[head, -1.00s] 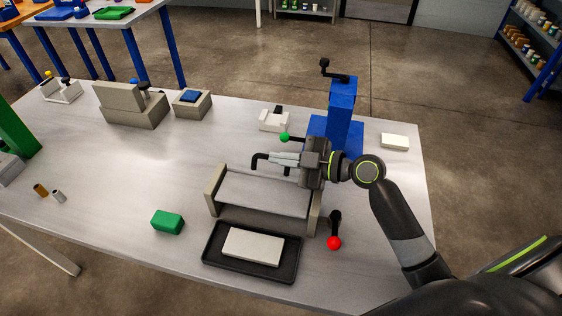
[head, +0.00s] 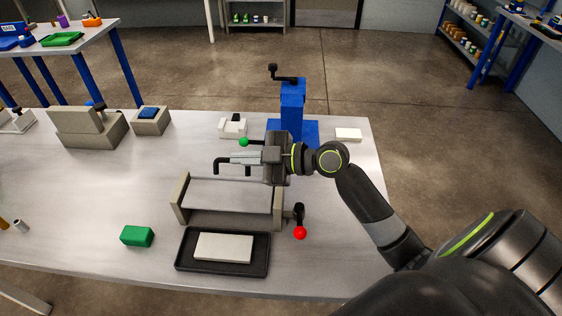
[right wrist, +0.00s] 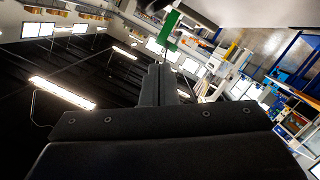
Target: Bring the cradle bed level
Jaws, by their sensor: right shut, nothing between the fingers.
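The cradle stands near the front of the table, with a grey bed (head: 230,195) between two beige end plates (head: 180,199). I cannot tell clearly whether the bed is level. A short black lever with a red knob (head: 300,233) is beside its right end. My right gripper (head: 236,157) is shut and empty, pointing left above the back of the cradle. A black bent bar (head: 222,160) shows by its fingertips; I cannot tell if they touch. The shut fingers also show in the right wrist view (right wrist: 160,82). My left gripper is out of view.
A black tray (head: 183,262) with a pale block (head: 223,247) lies in front of the cradle, a green block (head: 137,236) to its left. A blue post with a crank (head: 292,105) and a green knob (head: 243,142) are behind. The table's left middle is clear.

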